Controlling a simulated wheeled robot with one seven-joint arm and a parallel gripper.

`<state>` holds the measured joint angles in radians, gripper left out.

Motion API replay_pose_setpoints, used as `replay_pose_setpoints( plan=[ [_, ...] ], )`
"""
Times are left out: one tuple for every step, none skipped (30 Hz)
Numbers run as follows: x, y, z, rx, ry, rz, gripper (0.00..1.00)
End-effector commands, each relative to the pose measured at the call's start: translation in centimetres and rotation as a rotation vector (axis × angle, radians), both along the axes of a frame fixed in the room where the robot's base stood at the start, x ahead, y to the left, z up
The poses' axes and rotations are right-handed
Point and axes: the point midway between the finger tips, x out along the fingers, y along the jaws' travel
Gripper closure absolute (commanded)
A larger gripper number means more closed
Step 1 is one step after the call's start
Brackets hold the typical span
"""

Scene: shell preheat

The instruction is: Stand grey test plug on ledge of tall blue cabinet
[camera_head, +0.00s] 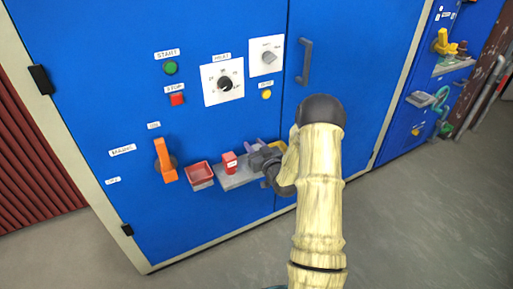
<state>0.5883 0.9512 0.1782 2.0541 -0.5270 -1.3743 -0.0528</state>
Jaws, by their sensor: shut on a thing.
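The tall blue cabinet (125,85) fills the left and middle of the view. Its grey ledge (236,182) juts out low on the front. My gripper (265,161) is at the right part of this ledge, close to the cabinet front. It is shut on a small dark grey thing that looks like the grey test plug; wrist and fingers hide much of it. I cannot tell whether the plug touches the ledge. A red block (229,163) stands on the ledge left of my gripper. A purple item (250,146) shows just behind the gripper.
A red tray (200,175) and an orange lever (164,160) are left of the ledge. A dial panel (222,80), buttons and a door handle (304,62) are above. Another blue cabinet (405,125) with fittings stands at right. The grey floor (430,220) is clear.

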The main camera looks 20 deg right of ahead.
Motion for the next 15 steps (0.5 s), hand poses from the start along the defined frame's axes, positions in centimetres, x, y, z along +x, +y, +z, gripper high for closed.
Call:
replay_pose_setpoints(
  plan=[
    [0.08, 0.31, 0.12, 0.000, -0.001, 0.005, 0.93],
    [0.10, 0.38, 0.12, 0.001, -0.001, 0.006, 0.93],
    [0.10, 0.42, 0.12, 0.001, -0.001, 0.007, 0.93],
    [0.09, 0.42, 0.10, 0.001, 0.000, 0.007, 0.93],
    [0.09, 0.38, 0.03, 0.001, 0.000, 0.006, 0.93],
    [0.06, 0.29, -0.13, 0.001, 0.000, 0.005, 0.93],
    [0.04, 0.21, -0.23, 0.000, 0.000, 0.003, 0.93],
    [0.02, 0.11, -0.31, 0.000, 0.000, 0.002, 0.93],
    [-0.03, -0.02, -0.20, 0.000, 0.000, 0.000, 0.60],
    [-0.06, -0.12, -0.18, 0.000, 0.000, -0.002, 0.54],
    [-0.08, -0.21, -0.18, 0.000, 0.000, -0.003, 0.48],
    [-0.11, -0.31, -0.18, 0.000, 0.000, -0.005, 0.44],
    [-0.13, -0.38, -0.18, 0.000, 0.000, -0.006, 0.44],
    [-0.14, -0.44, -0.18, 0.000, 0.000, -0.007, 0.44],
    [-0.15, -0.49, -0.17, 0.000, 0.000, -0.008, 0.44]
  ],
)
